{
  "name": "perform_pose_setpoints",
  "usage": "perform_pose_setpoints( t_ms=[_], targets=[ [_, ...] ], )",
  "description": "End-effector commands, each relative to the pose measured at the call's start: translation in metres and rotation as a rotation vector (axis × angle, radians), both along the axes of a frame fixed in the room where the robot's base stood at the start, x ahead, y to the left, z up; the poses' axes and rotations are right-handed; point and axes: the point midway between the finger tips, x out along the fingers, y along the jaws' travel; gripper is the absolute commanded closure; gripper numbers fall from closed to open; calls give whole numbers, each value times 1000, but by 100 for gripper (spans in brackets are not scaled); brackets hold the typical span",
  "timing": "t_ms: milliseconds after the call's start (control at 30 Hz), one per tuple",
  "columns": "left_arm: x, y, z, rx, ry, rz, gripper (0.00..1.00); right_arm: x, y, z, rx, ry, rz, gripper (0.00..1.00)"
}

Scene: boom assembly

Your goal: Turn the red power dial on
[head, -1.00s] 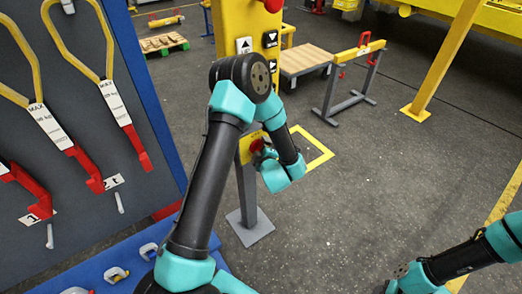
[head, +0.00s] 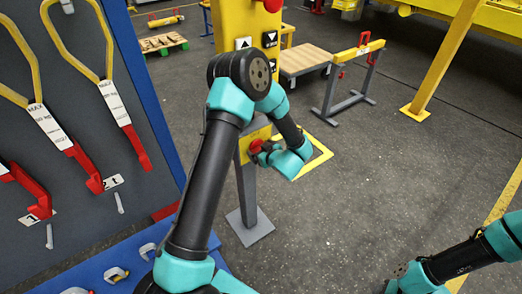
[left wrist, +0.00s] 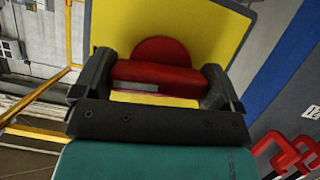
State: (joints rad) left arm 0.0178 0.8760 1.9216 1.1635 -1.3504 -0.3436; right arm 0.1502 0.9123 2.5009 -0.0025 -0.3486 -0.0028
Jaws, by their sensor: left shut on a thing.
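The red power dial (head: 255,146) sits on a yellow panel (head: 247,139) on the grey post of the control stand. In the left wrist view the dial (left wrist: 155,70) shows as a round red knob with a raised bar across it, against the yellow panel (left wrist: 205,30). My left gripper (left wrist: 157,80) is shut on the dial, one finger on each side of the bar. In the head view the left gripper (head: 263,152) is at the dial, partly hidden by my own wrist. My right arm shows at the lower right, but its fingers are not clearly visible.
A yellow button box (head: 252,25) with arrow signs tops the stand. A blue-edged board with hooks and yellow slings (head: 100,110) stands at the left. A grey trestle with a yellow bar (head: 360,50) stands behind.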

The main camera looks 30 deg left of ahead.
Motion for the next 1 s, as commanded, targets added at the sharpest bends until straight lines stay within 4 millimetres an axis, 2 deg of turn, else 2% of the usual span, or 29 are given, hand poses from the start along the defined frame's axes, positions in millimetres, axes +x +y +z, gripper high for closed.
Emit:
perform_pose_setpoints(
  t_ms=[300, 767, 800, 867, 1000],
  targets=[
    [0, 0, -1, 50, 112, 0, 33, 0, 0, 0, 0, 0, 0, 57],
    [0, 0, -1, 56, 125, -2, 33, 0, 0, 0, 0, 0, 0, 57],
    [0, 0, -1, 57, 125, -2, 6, 0, 0, 0, 0, 0, 0, 57],
    [0, 0, 0, 57, 124, -1, 0, 0, 0, 0, 0, 0, 0, 57],
    [0, 0, 0, 57, 123, -1, 0, 0, 0, 0, 0, 0, 0, 57]
  ],
)
